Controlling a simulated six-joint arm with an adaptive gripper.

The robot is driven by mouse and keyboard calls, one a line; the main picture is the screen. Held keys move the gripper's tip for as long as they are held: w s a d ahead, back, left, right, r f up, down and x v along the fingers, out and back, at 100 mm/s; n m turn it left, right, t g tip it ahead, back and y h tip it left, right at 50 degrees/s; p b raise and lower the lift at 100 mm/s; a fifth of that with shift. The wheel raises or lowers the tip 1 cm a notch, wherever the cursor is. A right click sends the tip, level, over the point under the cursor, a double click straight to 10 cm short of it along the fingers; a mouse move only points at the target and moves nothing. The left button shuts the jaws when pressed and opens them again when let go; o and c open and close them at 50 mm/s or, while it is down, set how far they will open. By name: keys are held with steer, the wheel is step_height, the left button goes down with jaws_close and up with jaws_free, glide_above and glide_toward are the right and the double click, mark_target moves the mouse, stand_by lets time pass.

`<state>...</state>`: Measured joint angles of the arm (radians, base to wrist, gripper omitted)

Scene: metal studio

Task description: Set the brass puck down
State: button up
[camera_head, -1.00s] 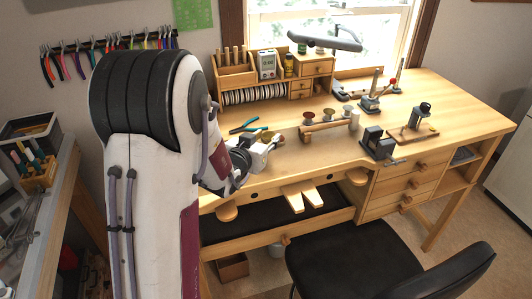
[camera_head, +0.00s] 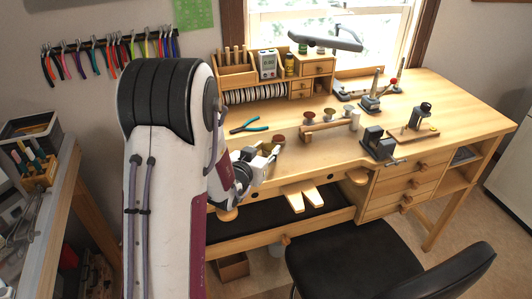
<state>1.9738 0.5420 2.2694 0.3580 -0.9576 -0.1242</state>
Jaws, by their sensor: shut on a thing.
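My gripper (camera_head: 271,153) is over the front left part of the wooden workbench (camera_head: 440,98), seen from behind and partly hidden by its own wrist. Its fingers are shut on a small brownish round piece, the brass puck (camera_head: 278,139), which shows just past the fingertips. The puck is small in the picture, and I cannot tell whether it touches the bench top or hangs a little above it.
Blue-handled pliers (camera_head: 250,126) lie behind my gripper. A wooden rack with spools (camera_head: 328,126) stands to its right, with a small vise (camera_head: 378,143) farther right. A black chair (camera_head: 355,258) stands in front. Bare bench top lies between the rack and the front edge.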

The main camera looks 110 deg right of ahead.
steer(key=shift+f, duration=0.55)
steer(key=shift+f, duration=0.1)
steer(key=o, duration=0.9)
steer(key=shift+o, duration=0.2)
steer(key=shift+v, duration=3.8)
